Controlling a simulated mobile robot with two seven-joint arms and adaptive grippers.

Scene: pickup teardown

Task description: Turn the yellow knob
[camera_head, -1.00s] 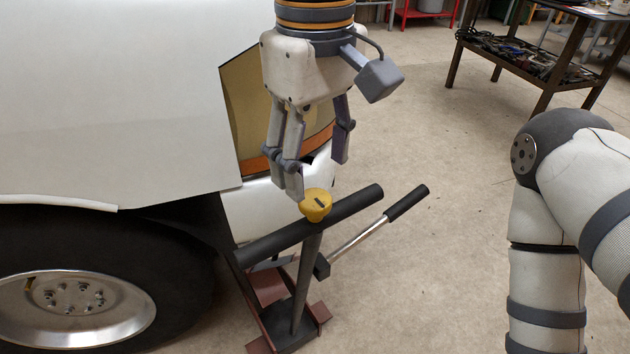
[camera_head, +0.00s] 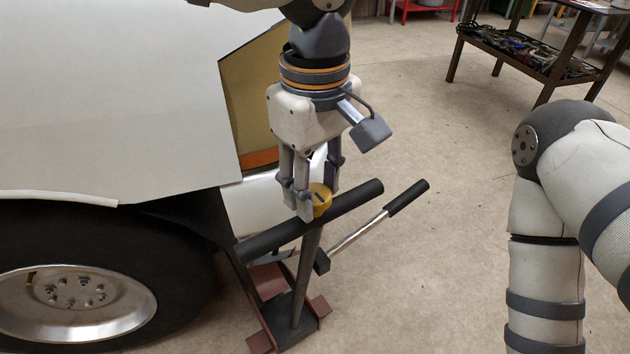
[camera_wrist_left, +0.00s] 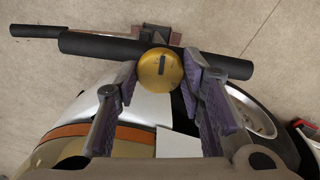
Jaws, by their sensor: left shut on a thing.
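The yellow knob (camera_head: 320,199) sits on top of the jack's thick dark bar, above the grey post. It is round, with a dark slot in its top. My left gripper (camera_head: 318,205) points down at it, with its fingers on either side of the knob, shut on it. In the left wrist view the knob (camera_wrist_left: 160,69) lies between the two fingertips (camera_wrist_left: 163,72), and its slot runs up and down the picture. My right arm shows at the right, but its gripper is out of the picture.
The dark bar (camera_head: 355,203) and a black-handled lever (camera_head: 405,199) reach right from the reddish jack base (camera_head: 268,282). The white pickup body (camera_head: 110,100) and its wheel (camera_head: 75,295) stand close on the left. A tool table (camera_head: 530,60) stands at the back right. The floor between is clear.

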